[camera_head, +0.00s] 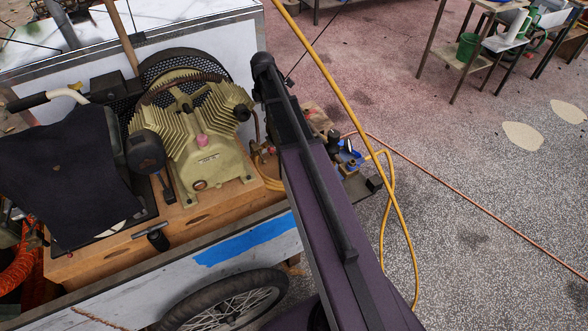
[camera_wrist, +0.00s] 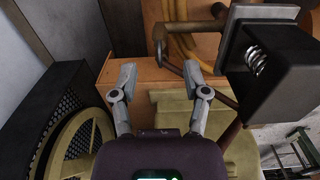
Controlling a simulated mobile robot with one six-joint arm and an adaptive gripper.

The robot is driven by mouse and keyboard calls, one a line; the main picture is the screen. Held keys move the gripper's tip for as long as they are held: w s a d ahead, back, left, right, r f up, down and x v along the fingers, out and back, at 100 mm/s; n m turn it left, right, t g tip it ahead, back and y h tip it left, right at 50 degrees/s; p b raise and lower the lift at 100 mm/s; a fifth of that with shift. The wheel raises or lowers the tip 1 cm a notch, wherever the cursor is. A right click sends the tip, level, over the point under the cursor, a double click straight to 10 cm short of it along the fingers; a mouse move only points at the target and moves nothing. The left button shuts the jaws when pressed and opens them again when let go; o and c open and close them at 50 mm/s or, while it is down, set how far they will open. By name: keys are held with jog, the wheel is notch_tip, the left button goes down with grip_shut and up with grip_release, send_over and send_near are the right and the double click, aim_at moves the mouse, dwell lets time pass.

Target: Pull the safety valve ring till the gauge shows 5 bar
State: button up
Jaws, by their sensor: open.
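My gripper (camera_wrist: 160,76) is open and empty in the wrist view, its two grey fingers spread over a wooden board (camera_wrist: 138,72). Brown pipework (camera_wrist: 160,38) lies just beyond the fingertips, apart from them as far as I can tell. A dark box with a metal spring (camera_wrist: 257,62) stands close to the right finger. I cannot make out the safety valve ring or the gauge face in either view. In the head view brass fittings (camera_head: 262,153) show beside the tan compressor (camera_head: 205,150); my arm covers the area to their right, and my gripper is hidden there.
The compressor's tan body (camera_wrist: 178,108) and a round grille (camera_wrist: 78,140) lie close around my gripper. A yellow hose (camera_head: 345,100) crosses the head view. A dark cloth (camera_head: 65,165) hangs over the cart's left end.

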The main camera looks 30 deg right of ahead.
jog(key=shift+r+p, duration=2.15)
jog(key=shift+r, duration=0.25)
